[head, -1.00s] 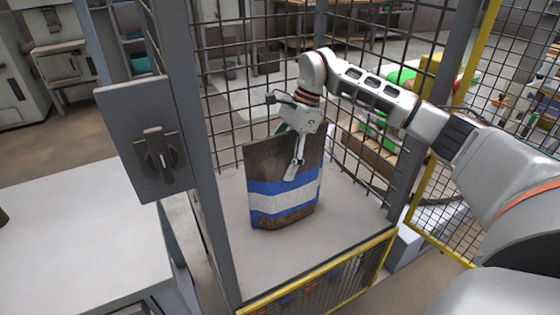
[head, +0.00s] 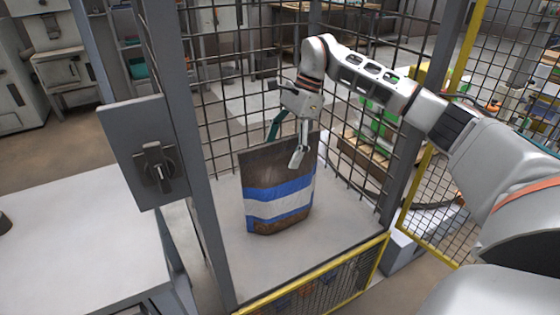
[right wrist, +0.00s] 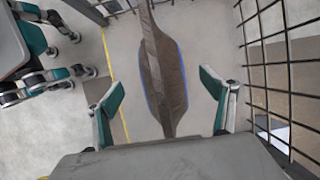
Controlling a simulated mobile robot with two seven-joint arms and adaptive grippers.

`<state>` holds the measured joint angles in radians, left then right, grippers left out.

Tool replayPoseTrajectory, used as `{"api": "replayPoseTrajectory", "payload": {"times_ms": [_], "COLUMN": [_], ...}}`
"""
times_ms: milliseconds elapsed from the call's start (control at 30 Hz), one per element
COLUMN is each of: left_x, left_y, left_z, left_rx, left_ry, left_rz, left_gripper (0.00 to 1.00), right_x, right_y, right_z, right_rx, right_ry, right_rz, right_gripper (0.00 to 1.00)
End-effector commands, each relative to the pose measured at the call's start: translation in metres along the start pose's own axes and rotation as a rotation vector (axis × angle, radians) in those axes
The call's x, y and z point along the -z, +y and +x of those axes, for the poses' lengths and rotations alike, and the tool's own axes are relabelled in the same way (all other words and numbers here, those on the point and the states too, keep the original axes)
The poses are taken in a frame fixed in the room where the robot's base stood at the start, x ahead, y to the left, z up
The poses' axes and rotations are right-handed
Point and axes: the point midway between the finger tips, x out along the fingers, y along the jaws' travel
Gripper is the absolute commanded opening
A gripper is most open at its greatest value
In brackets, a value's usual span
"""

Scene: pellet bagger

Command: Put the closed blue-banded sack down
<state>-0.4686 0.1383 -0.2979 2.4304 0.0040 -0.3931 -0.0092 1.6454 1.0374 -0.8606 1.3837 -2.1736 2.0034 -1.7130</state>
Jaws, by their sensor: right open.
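The brown sack (head: 278,190) with blue and white bands stands upright on the pale platform (head: 335,210) inside the mesh cage. Its top edge is pinched flat and looks closed. My right gripper (head: 285,142) is open just above the sack's top edge, with one finger in front of the sack and the teal one behind it. In the right wrist view the sack (right wrist: 162,65) shows from above as a narrow shape between the two spread fingers (right wrist: 162,82), apart from both. My left gripper does not show in the head view.
Wire mesh walls (head: 235,105) stand close behind and beside the sack. A yellow-edged low barrier (head: 320,275) closes the front. The platform around the sack is clear.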

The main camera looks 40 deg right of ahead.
Motion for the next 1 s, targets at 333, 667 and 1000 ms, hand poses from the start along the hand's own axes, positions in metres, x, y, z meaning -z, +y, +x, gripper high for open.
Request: {"api": "replayPoseTrajectory", "payload": {"times_ms": [333,667,1000], "left_x": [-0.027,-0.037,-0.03], "left_y": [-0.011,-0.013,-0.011], "left_z": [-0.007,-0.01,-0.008], "left_rx": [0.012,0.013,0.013], "left_ry": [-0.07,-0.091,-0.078], "left_rz": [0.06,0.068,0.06], "left_gripper": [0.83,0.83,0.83], "right_x": [-0.002,0.001,0.0], "right_y": [0.0,0.0,0.0], "right_z": [-0.058,-0.06,-0.061], "right_rx": [0.003,-0.003,-0.002], "right_ry": [-0.001,0.0,0.0], "right_rz": [-0.001,0.001,0.001], "right_gripper": [0.83,0.83,0.83]}}
